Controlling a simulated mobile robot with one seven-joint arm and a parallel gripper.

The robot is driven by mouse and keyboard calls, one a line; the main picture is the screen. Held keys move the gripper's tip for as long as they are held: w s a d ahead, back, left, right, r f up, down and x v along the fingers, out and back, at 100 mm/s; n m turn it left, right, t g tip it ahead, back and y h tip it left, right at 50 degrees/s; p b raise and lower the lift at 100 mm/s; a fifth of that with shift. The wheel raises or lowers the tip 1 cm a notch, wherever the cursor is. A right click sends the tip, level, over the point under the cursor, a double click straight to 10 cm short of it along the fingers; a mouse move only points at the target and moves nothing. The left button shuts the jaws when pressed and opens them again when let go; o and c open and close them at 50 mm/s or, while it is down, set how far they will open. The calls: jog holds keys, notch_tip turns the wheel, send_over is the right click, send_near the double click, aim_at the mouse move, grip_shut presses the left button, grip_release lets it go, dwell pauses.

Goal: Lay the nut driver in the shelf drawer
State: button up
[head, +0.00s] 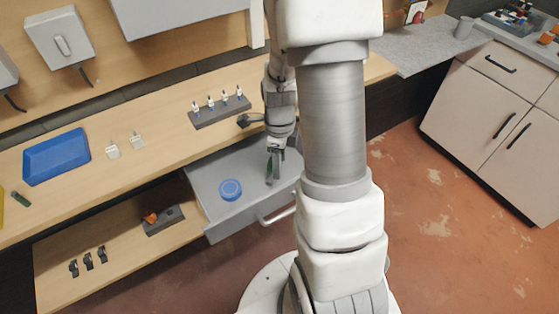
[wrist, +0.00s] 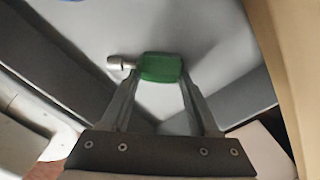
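The nut driver has a green handle and a short metal shaft. In the head view the nut driver (head: 268,172) is inside the open grey drawer (head: 215,176), near its right side. In the wrist view the nut driver (wrist: 160,67) lies crosswise just past my fingertips, its shaft pointing left, over the drawer's pale floor. My gripper (head: 276,172) reaches down into the drawer. In the wrist view my gripper (wrist: 160,76) has its fingers apart, one near each end of the handle. Whether the fingers touch the handle is hard to tell.
A round blue container (head: 230,190) sits in the drawer, left of the nut driver. A rack with several small bottles (head: 219,111) and a blue tray (head: 56,157) stand on the worktop above. An orange-and-black item (head: 163,219) is on the lower shelf. My arm hides the drawer's right end.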

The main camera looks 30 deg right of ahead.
jog(key=o, duration=0.3)
jog(key=shift+r, duration=0.15)
notch_tip(320, 180, up, 12)
jog(key=p, duration=0.3)
notch_tip(320, 180, up, 8)
jog(key=n+t, duration=0.2)
jog(key=n, duration=0.7)
send_over(267, 180)
jog(key=s+a+r+n+t, duration=0.3)
jog(key=s+a+r+n, duration=0.3)
jog(key=n, duration=1.1)
notch_tip(267, 180, up, 2)
jog(key=s, duration=0.3)
jog(key=shift+a+n+t, duration=0.3)
jog(key=shift+a, duration=0.1)
